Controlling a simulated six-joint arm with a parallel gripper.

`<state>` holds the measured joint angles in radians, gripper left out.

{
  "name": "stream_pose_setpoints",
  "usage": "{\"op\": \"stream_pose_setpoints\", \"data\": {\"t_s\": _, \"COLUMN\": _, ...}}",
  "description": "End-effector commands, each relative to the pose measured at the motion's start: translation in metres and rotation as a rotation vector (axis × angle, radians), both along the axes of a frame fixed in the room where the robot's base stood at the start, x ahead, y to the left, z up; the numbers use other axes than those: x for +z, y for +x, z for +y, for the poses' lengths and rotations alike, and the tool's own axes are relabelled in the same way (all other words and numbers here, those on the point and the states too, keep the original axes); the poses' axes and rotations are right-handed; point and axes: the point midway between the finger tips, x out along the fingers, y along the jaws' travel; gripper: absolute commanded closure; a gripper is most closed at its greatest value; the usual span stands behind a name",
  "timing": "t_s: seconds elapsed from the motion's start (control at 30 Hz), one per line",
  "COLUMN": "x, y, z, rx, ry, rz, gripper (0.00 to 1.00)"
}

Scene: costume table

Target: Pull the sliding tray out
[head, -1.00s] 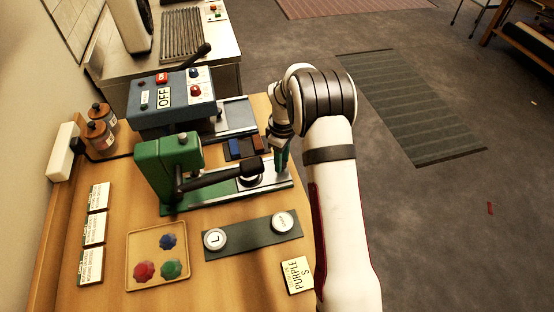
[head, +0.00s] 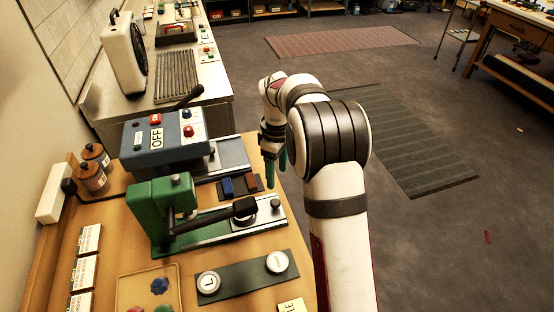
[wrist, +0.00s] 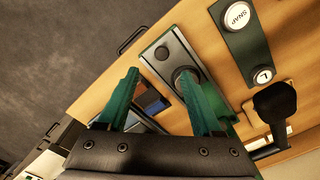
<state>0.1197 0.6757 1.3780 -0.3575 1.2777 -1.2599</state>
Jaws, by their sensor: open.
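The green press (head: 155,210) stands on the wooden table. A silver sliding tray (head: 215,225) extends from it to the right, with a dark knob (head: 275,203) near its outer end and a dark round seat under the press's black lever. My gripper (head: 276,168) has green fingers that point down, beyond and above the tray's outer end, apart from the knob. In the wrist view the tray (wrist: 179,52) and knob (wrist: 161,53) lie just past the spread, empty fingers (wrist: 158,76).
A blue-grey machine (head: 165,140) marked OFF, with its own silver slide (head: 232,152), stands behind the press. Blue and brown blocks (head: 240,185) lie between them. A dark strip with white round buttons (head: 245,275) lies in front. Floor is open to the right.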

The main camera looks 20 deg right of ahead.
Motion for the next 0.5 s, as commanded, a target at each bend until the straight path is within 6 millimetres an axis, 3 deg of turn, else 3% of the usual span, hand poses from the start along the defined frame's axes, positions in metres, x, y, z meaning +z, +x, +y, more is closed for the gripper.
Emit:
{"op": "stream_pose_setpoints", "data": {"t_s": 0.1, "x": 0.029, "y": 0.0, "z": 0.0, "rx": 0.0, "ry": 0.0, "rz": -0.003, "gripper": 0.33}}
{"op": "stream_pose_setpoints", "data": {"t_s": 0.2, "x": 0.042, "y": 0.0, "z": 0.0, "rx": 0.0, "ry": -0.001, "rz": -0.001, "gripper": 0.33}}
{"op": "stream_pose_setpoints", "data": {"t_s": 0.5, "x": 0.049, "y": 0.0, "z": 0.0, "rx": 0.0, "ry": 0.0, "rz": 0.0, "gripper": 0.33}}
